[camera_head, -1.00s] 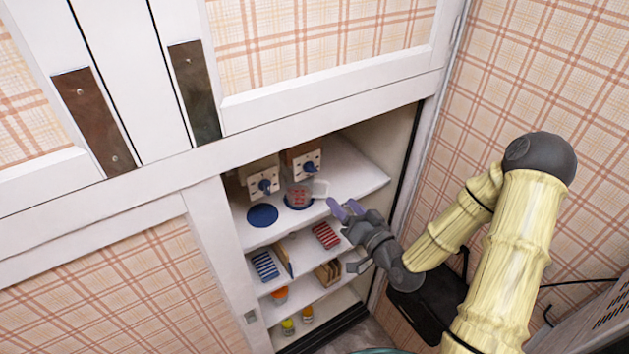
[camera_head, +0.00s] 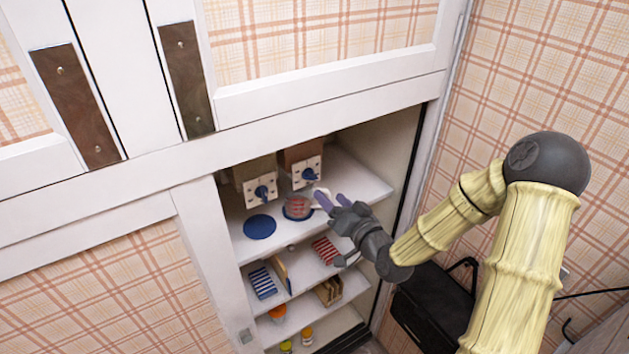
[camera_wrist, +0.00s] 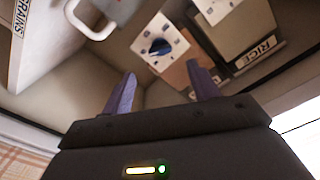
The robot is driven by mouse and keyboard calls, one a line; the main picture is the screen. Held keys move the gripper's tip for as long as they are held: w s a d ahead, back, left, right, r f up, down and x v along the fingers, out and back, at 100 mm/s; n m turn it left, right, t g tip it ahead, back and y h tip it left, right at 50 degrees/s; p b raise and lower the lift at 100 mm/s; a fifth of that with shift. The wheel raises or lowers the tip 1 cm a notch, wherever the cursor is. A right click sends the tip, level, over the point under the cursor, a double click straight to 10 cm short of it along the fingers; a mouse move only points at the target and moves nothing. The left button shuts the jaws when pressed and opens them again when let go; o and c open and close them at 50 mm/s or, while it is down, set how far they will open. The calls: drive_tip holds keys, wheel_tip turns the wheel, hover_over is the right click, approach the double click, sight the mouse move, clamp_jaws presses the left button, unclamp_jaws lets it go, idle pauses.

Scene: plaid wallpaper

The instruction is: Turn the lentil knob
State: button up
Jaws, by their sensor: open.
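Two dispensers stand on the upper cupboard shelf, each with a blue knob on a white plate: the left knob (camera_head: 262,193) and the right knob (camera_head: 309,174). I cannot read a lentil label on either. In the wrist view a blue knob (camera_wrist: 159,47) lies ahead, beyond and between my open fingers, and a white handle (camera_wrist: 88,22) shows at the upper left.
A blue disc (camera_head: 260,227) lies left of the mug on the shelf. Lower shelves hold a blue-striped item (camera_head: 262,283), a red-striped item (camera_head: 325,250) and small jars. The cupboard's right wall (camera_head: 388,135) is near my arm.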

sight(313, 179)
drive_tip(key=p+x, duration=0.3)
drive_tip(key=x, duration=0.5)
drive_tip(key=shift+w+a, duration=0.25)
drive_tip(key=c, duration=1)
